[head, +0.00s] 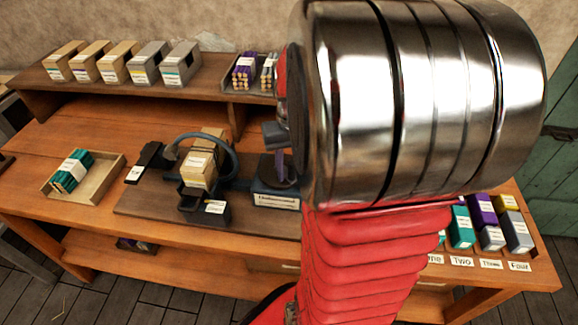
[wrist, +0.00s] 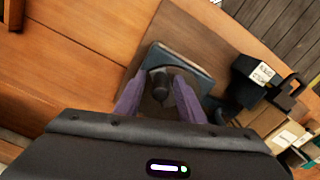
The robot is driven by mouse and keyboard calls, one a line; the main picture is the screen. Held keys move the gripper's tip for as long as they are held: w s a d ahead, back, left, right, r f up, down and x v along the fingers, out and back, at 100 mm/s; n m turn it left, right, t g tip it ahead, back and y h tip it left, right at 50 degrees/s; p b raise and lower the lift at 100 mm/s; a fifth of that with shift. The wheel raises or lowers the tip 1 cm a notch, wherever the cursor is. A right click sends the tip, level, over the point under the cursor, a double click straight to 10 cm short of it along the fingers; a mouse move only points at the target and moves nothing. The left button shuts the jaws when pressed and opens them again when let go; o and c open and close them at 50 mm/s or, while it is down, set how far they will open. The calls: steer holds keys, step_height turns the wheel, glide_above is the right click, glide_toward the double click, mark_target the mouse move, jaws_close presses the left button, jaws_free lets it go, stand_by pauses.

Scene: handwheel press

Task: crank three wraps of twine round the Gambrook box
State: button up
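A cream box (head: 198,168) with a white label sits in the wrapping machine, inside its blue-grey ring (head: 226,150). The label is too small to read, so I cannot confirm it says Gambrook. To the right is a blue labelled housing (head: 276,198); its top also shows in the wrist view (wrist: 199,63). A dark crank knob (wrist: 158,80) stands over it. My gripper (wrist: 158,84) is above the housing, its purple fingers on either side of the knob with visible gaps. It looks open. My arm hides part of the bench in the head view.
A wooden tray (head: 104,178) with teal packs lies at the left. A shelf (head: 110,88) behind carries several boxes and a bin of purple bundles (head: 243,75). At the right, several coloured boxes (head: 461,227) stand behind numbered labels (head: 462,261). A black block (wrist: 251,70) stands near the housing.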

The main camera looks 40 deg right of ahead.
mark_target(278, 182)
steer(key=shift+c, duration=0.2)
jaws_close()
stand_by(0.3)
steer(key=m, duration=0.1)
steer(key=a+m, duration=0.1)
steer(key=m, duration=0.1)
steer(key=a+m, duration=0.1)
steer(key=shift+w+m, duration=0.2)
steer(key=shift+m, duration=0.2)
steer(key=m, duration=0.2)
steer(key=w+a+m, duration=0.1)
steer(key=m, duration=0.1)
steer(key=shift+w+a+m, duration=0.1)
steer(key=shift+a+m, duration=0.05)
steer(key=shift+m, duration=0.25)
stand_by(0.3)
steer(key=shift+o, duration=0.2)
jaws_free()
